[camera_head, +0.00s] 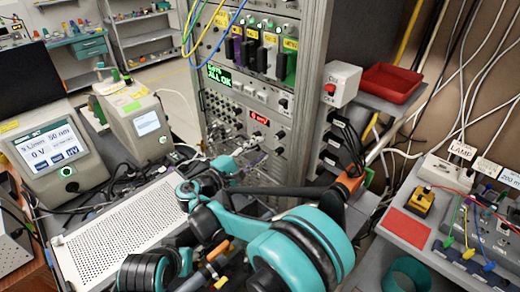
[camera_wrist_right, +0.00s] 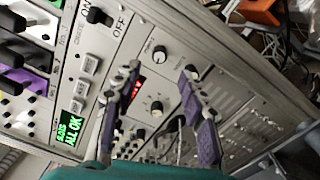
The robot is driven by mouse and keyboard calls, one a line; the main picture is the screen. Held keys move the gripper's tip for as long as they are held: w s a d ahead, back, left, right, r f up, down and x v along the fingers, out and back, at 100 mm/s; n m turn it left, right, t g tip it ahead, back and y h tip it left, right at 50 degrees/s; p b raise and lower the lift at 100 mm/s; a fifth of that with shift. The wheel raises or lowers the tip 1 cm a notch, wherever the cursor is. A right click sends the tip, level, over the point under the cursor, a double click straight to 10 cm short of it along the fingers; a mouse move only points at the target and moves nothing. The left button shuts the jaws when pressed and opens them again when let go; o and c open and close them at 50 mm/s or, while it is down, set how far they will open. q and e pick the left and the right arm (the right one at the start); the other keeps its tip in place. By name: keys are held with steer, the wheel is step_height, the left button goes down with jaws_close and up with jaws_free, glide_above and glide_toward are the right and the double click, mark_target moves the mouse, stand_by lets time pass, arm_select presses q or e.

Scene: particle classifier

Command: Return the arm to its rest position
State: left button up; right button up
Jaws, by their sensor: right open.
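My right gripper (camera_head: 250,152) is in front of the lower part of the grey instrument rack (camera_head: 270,20), with its teal arm reaching in from the bottom centre. In the right wrist view, the two grey-purple fingers of this gripper (camera_wrist_right: 161,71) stand apart with nothing between them. Behind them is the rack panel with knobs and a small red display (camera_wrist_right: 136,87). I cannot tell how near the fingertips are to the panel. My left gripper does not show in the head view.
A green display (camera_head: 219,75) on the rack reads "ALL OK". A perforated metal plate (camera_head: 105,235) lies to the left of my arm, below two monitor boxes (camera_head: 50,155). A red tray (camera_head: 391,83) and a bench with a yellow block (camera_head: 420,202) stand at the right.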

steer(key=shift+d, duration=0.1)
steer(key=s+d+f+m+g+y, duration=0.25)
steer(key=s+d, duration=0.25)
steer(key=d, duration=0.3)
steer(key=s+d+f+m+g+y, duration=0.1)
steer(key=s+d+m+g+y, duration=0.2)
steer(key=d, duration=0.6)
steer(key=s+f+m+y, duration=0.3)
steer(key=s, duration=0.6)
steer(key=s+f+m+y, duration=0.3)
steer(key=s+m+y, duration=0.1)
steer(key=s, duration=0.6)
steer(key=shift+s+f, duration=0.15)
steer(key=shift+f, duration=0.05)
steer(key=shift+d, duration=0.15)
